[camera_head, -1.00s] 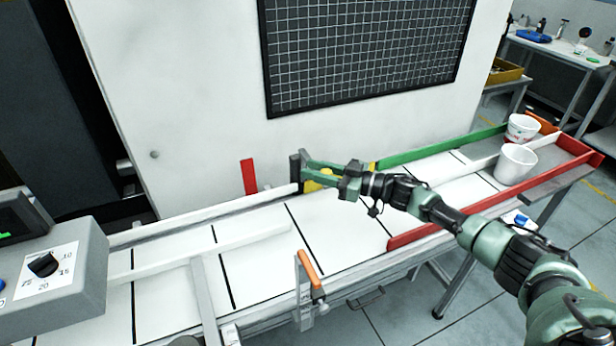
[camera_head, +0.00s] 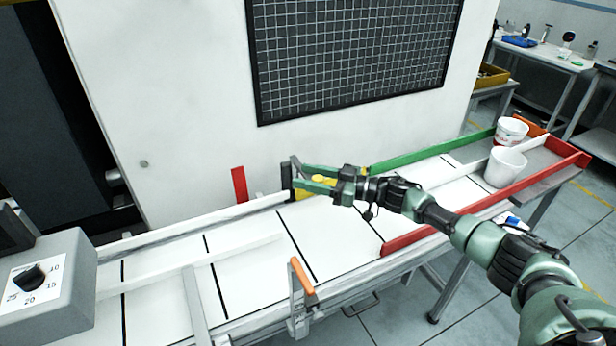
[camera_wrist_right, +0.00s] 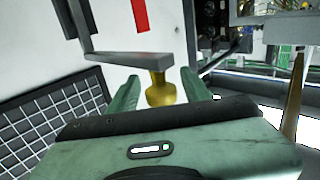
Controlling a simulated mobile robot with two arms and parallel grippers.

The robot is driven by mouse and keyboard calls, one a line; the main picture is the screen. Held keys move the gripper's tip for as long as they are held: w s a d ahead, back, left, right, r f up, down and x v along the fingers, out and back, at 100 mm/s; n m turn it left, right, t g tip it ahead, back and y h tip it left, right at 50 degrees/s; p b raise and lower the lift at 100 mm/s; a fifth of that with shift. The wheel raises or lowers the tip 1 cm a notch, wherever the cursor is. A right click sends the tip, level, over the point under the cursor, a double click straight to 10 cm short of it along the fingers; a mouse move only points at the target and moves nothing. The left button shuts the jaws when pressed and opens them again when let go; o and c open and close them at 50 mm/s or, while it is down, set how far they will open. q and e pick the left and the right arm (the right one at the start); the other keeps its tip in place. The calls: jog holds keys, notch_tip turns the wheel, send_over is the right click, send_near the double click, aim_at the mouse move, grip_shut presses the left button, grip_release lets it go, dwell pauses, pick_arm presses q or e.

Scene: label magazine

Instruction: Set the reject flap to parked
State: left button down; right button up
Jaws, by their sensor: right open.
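The reject flap appears to be the grey bar (camera_wrist_right: 125,58) with a yellow knob (camera_wrist_right: 160,90) at its end, seen in the right wrist view. In the head view the yellow knob (camera_head: 323,180) is partly hidden by my gripper, beside a dark upright part (camera_head: 287,180) at the conveyor's back edge. My right gripper (camera_head: 300,178) is open at the knob. In the right wrist view its green fingers (camera_wrist_right: 160,80) stand on either side of the knob, with visible gaps. My left gripper is not in view.
A red upright strip (camera_head: 239,184) stands behind the conveyor. Green (camera_head: 430,150) and red (camera_head: 450,218) rails border the right-hand lane, where two white tubs (camera_head: 505,167) stand. An orange-handled lever (camera_head: 302,276) is at the front edge. A control box (camera_head: 60,290) is at left.

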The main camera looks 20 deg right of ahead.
jog(key=b+v, duration=0.1)
jog(key=v, duration=0.6)
jog(key=shift+s+d+b, duration=0.25)
jog(key=shift+d+b, duration=0.05)
jog(key=shift+b, duration=0.1)
